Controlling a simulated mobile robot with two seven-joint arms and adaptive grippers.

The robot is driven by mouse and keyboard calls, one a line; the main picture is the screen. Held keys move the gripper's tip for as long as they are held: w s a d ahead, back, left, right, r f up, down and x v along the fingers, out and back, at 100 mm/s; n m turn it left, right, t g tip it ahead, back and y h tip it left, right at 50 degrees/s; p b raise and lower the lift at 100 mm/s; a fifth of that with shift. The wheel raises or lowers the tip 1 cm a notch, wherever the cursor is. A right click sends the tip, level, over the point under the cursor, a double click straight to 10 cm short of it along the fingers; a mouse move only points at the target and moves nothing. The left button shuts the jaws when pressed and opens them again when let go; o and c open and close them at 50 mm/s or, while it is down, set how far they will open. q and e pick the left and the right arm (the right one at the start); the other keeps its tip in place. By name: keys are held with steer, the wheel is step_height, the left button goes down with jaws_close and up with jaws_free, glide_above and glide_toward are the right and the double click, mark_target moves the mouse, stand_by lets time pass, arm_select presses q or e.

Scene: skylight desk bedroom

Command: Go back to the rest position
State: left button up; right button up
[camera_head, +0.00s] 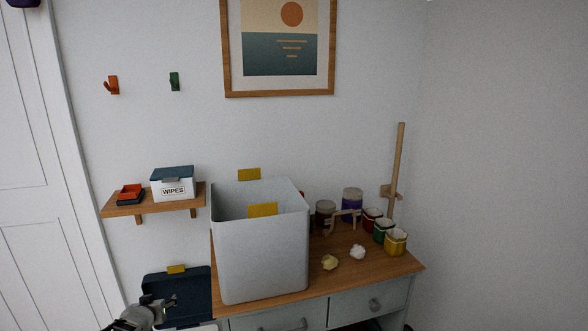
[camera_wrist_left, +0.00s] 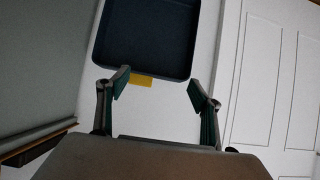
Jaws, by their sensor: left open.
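My left gripper (camera_head: 164,303) is at the bottom left of the head view, in front of the dark blue bin (camera_head: 180,290). In the left wrist view the left gripper (camera_wrist_left: 158,84) has its two fingers spread apart with nothing between them. The dark blue bin (camera_wrist_left: 145,45) with a yellow tab (camera_wrist_left: 142,80) lies beyond the fingertips. My right gripper is in neither view.
A large grey-white bin (camera_head: 262,262) with yellow tabs stands on the wooden desk (camera_head: 345,275). Cans, small coloured pots (camera_head: 396,242) and two crumpled balls (camera_head: 330,262) are to its right. A wall shelf (camera_head: 150,205) holds a wipes box (camera_head: 173,185) and red-and-black trays (camera_head: 131,193).

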arm_select(q)
steer(key=s+a+f+m, duration=0.2)
steer(key=s+f, duration=0.2)
steer(key=f, duration=0.1)
steer(key=s+d+f+m+h, duration=0.1)
steer(key=s+d+f+m, duration=0.15)
steer(key=s+d, duration=0.4)
steer(key=s+d+f+m+h, duration=0.1)
steer(key=s+d+f+h, duration=0.2)
steer(key=s, duration=0.7)
steer(key=s+d+r+m+h, duration=0.1)
steer(key=s+d+r, duration=0.2)
steer(key=s+d, duration=0.6)
steer(key=s+d+r+m+h, duration=0.1)
steer(key=s+d+r, duration=0.3)
steer(key=s+d, duration=0.5)
steer(key=s, duration=0.7)
steer(key=shift+d+r, duration=0.15)
steer(key=shift+d, duration=0.2)
